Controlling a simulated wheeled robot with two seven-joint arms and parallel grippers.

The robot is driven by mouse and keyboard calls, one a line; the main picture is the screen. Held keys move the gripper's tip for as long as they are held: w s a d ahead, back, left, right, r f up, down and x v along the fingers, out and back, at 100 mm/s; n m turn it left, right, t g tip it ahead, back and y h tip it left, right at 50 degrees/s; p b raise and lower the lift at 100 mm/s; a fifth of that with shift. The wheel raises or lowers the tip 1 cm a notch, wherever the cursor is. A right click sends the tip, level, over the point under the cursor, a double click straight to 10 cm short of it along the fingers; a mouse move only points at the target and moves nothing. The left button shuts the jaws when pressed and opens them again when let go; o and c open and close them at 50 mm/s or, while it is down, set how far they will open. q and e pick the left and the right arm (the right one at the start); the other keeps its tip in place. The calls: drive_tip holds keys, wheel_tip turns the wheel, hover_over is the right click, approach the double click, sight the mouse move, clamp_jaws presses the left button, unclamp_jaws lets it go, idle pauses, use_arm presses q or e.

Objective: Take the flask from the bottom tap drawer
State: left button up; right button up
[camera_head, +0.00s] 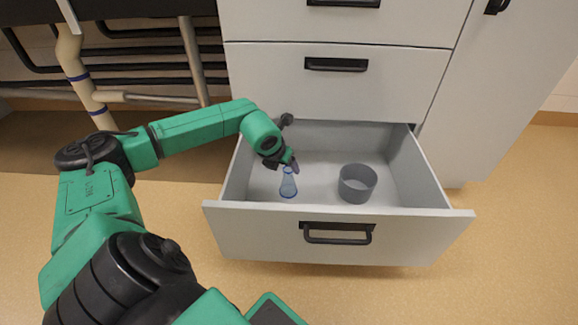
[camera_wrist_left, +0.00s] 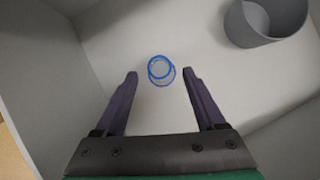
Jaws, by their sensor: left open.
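The bottom drawer (camera_head: 337,235) is pulled open in the head view. A small blue see-through flask (camera_head: 288,184) stands upright in its left part. My left gripper (camera_head: 287,163) reaches into the drawer just above and behind the flask. In the left wrist view my left gripper (camera_wrist_left: 160,76) is open, with its two dark fingers apart. The flask (camera_wrist_left: 161,70) shows from above, between and slightly beyond the fingertips, with no finger seen touching it. My right gripper is not in view.
A grey round bowl (camera_head: 357,183) stands in the drawer to the right of the flask; it also shows at the upper right in the left wrist view (camera_wrist_left: 266,20). Closed drawers (camera_head: 336,88) are above. The drawer walls stand close around my gripper. The floor in front is clear.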

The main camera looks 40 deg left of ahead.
sight(288, 170)
use_arm(q)
drive_tip(key=b+x, duration=0.3)
drive_tip(key=x, duration=0.2)
drive_tip(key=shift+f+b, duration=0.1)
drive_tip(key=shift+b, duration=0.2)
drive_tip(key=shift+c, duration=0.4)
clamp_jaws()
